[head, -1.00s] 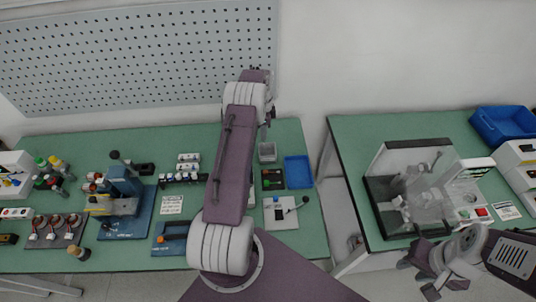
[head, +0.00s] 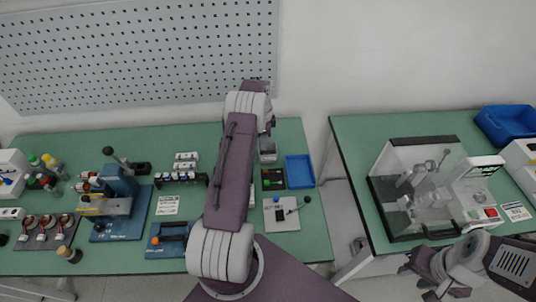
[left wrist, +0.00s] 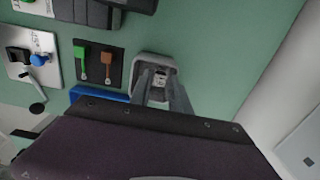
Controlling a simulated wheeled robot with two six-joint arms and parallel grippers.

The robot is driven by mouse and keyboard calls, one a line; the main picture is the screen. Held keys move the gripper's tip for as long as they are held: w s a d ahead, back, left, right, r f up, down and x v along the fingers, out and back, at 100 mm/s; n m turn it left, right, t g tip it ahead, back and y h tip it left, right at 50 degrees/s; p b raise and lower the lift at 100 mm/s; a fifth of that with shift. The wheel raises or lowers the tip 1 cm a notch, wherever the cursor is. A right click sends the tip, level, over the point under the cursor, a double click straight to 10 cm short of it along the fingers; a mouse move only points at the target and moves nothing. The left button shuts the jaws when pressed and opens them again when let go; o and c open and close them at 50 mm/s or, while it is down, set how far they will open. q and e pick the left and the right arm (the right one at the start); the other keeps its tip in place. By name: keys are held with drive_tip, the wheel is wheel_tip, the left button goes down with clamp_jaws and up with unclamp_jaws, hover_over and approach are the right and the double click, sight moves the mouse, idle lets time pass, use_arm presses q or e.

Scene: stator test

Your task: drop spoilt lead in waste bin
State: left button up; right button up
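A small grey open-topped bin (head: 267,156) stands at the back of the left bench. It also shows in the left wrist view (left wrist: 140,64). My left gripper (left wrist: 160,80) is over the bin, its two fingers apart with a gap between the tips. A small pale and dark object (left wrist: 159,77) shows between the tips; I cannot tell whether it lies in the bin. In the head view my left arm largely hides this gripper. I cannot pick out the spoilt lead for certain. My right gripper (head: 428,287) hangs at the lower right, in front of the right bench, its fingers unclear.
A black tray (head: 272,179) with green and orange items and a blue tray (head: 299,171) sit near the bin. A pale lever fixture (head: 282,214) is in front. A clear-shielded tester (head: 420,190) stands on the right bench. A gap separates the benches.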

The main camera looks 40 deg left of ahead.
use_arm(q)
drive_tip(key=shift+o, duration=1)
wheel_tip(320, 180, up, 9)
drive_tip(key=b, duration=0.1)
